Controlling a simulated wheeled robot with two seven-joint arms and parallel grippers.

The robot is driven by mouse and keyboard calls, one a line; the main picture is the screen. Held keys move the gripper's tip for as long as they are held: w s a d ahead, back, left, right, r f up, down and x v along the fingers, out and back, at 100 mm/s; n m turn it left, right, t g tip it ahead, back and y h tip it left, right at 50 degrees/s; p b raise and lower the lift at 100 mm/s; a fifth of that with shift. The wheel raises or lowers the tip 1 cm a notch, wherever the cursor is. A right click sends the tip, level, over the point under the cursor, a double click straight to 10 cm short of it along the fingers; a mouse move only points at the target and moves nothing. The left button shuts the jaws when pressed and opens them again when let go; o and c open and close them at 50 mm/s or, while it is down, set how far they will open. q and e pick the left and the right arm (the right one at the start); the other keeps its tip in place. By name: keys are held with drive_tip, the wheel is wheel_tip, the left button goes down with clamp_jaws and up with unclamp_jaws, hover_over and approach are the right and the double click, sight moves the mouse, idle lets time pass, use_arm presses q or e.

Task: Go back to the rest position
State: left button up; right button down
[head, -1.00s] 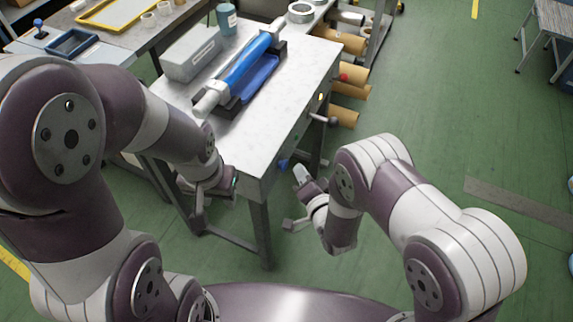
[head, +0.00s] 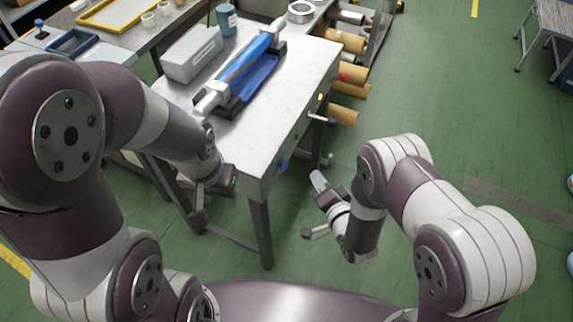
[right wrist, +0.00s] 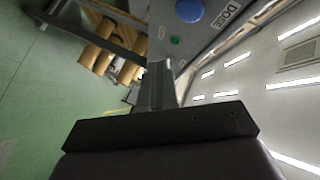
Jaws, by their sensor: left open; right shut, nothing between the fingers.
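My left gripper (head: 213,203) hangs beside the left front edge of the white-topped table, partly hidden behind its own wrist, and is open. My right gripper (head: 318,182) is in front of the table's right front corner, apart from it. In the right wrist view its fingers (right wrist: 155,88) are shut with nothing between them. They point towards the grey table front, where a blue button (right wrist: 189,10) and a green button (right wrist: 175,40) show. The blue button also shows in the head view (head: 283,165). No rest position is marked in view.
The white-topped table (head: 285,105) carries a rewinder with a blue roll (head: 245,62), a grey box (head: 192,55) and a blue-grey cup (head: 227,18). A crank handle (head: 322,119) sticks out on its right side. Brown rolls (head: 352,73) lie beyond.

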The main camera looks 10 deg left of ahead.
idle(0.3)
drive_tip(key=s+d+f+n+g+h, duration=0.35)
drive_tip(key=s+f+g, duration=0.2)
drive_tip(key=f, duration=0.25)
drive_tip(key=s+d+r+n+g+h, duration=0.4)
drive_tip(key=s+d+r+g, duration=0.2)
drive_tip(key=d+r+g, duration=0.15)
drive_tip(key=s+d+r+p, duration=0.1)
drive_tip(key=r+p, duration=0.5)
drive_tip(key=r, duration=0.7)
drive_tip(key=s+d+r+m+p, duration=0.1)
drive_tip(key=d+r+p, duration=0.3)
drive_tip(key=r, duration=0.8)
drive_tip(key=shift+s+d+r+t+p, duration=0.3)
drive_tip(key=shift+r+t+p, duration=0.1)
drive_tip(key=shift+p, duration=0.6)
